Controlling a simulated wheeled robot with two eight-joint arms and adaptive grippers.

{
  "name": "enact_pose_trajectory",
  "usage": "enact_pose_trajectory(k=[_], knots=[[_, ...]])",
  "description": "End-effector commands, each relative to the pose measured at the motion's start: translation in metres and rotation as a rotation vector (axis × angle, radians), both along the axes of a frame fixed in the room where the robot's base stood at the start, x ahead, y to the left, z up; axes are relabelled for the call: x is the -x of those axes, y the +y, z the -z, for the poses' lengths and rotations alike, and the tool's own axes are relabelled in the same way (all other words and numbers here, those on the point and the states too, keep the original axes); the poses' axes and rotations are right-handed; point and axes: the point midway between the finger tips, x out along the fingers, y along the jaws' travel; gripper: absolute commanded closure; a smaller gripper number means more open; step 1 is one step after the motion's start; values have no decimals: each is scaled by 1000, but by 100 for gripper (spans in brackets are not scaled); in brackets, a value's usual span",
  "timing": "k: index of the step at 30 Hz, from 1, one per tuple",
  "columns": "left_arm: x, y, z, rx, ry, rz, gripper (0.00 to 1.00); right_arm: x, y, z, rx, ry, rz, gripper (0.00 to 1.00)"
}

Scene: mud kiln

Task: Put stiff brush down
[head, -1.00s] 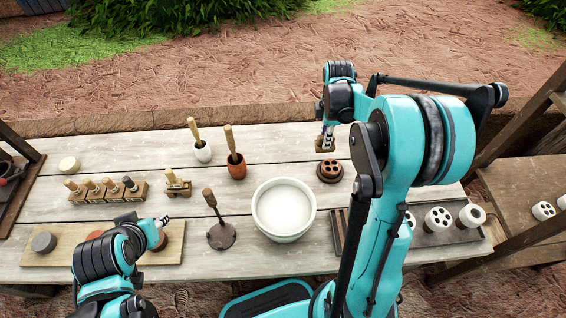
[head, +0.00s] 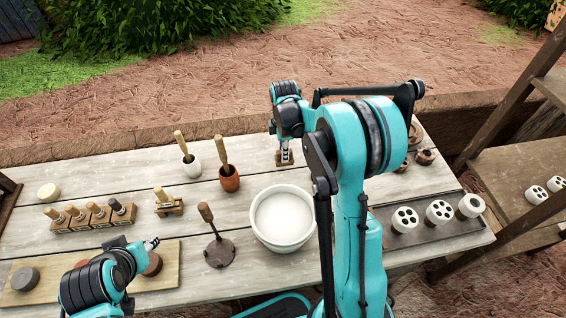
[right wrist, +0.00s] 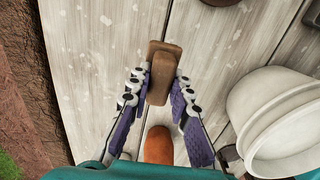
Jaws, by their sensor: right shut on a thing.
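My right gripper (head: 284,150) is shut on a brown wooden block, the stiff brush (right wrist: 162,72), behind the white bowl (head: 283,222). In the right wrist view the brush sits between the purple-padded fingers (right wrist: 160,95), long and narrow. Its brown end also shows below the gripper in the head view (head: 284,160). I cannot tell whether it touches the table (head: 130,170). Bristles are not visible. My left gripper (head: 153,244) hangs over the wooden board at the front left; its jaws are too small to read.
A terracotta pot (head: 229,182) and a white pot (head: 191,169) with wooden handles stand left of the brush. Several wooden-handled tools (head: 88,216) are at the left. A dark tray (head: 430,228) with white holed cylinders lies at the right.

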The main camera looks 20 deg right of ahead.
Motion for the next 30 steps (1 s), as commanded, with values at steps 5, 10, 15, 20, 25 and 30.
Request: enact_pose_trajectory(k=[5,10,15,20,25,30], knots=[[0,0,6,0,0,0,60,-2,3,12,0,0,1,100],[0,0,18,0,0,0,60,-2,3,39,0,0,1,100],[0,0,18,0,0,0,60,-2,3,42,0,0,1,100],[0,0,19,0,0,0,60,-2,2,42,0,0,1,100],[0,0,21,0,0,0,60,-2,2,45,0,0,1,62],[0,0,20,0,0,0,60,-2,2,45,0,0,1,59]])
